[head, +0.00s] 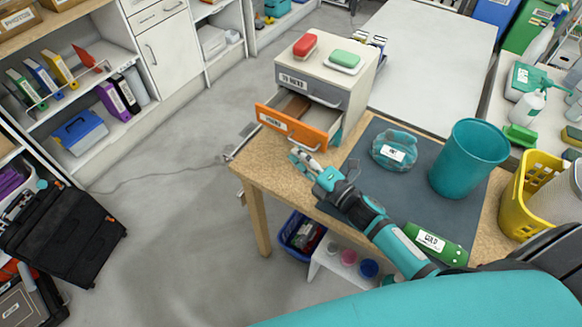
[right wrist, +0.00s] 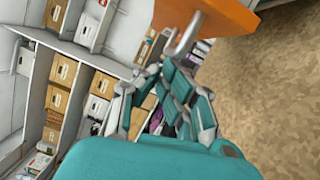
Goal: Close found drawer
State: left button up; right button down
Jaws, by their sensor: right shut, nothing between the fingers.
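The found drawer (head: 292,126) has an orange front with a white label and stands pulled out of the small cabinet (head: 362,75) on the wooden table. Its inside shows a brown item. In the right wrist view the orange front (right wrist: 222,12) and its pale handle (right wrist: 184,38) are at the top, just beyond my fingertips. My right gripper (head: 298,160) is shut and empty, just below and in front of the drawer front; its fingers also show in the right wrist view (right wrist: 163,68). Whether they touch the handle I cannot tell. My left gripper is out of view.
The grey drawer (head: 312,88) above looks shut. A red (head: 305,44) and a green item (head: 345,59) lie on the cabinet. A dark mat (head: 410,180) on the table holds a teal glass-like container (head: 394,150) and a teal bin (head: 467,160). Open floor lies left of the table.

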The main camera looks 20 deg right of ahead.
jog(key=w+d, duration=0.2)
jog(key=w+d+b, duration=0.1)
jog(key=w+d, duration=0.1)
jog(key=d, duration=0.1)
jog(key=w+d+b, duration=0.1)
jog(key=d, duration=0.1)
jog(key=shift+w+d+f, duration=0.15)
jog(key=shift+w+d, duration=0.05)
jog(key=shift+w, duration=0.2)
jog(key=shift+w+d, duration=0.2)
jog(key=shift+d, duration=0.1)
jog(key=shift+r, duration=0.25)
jog(key=shift+d, duration=0.1)
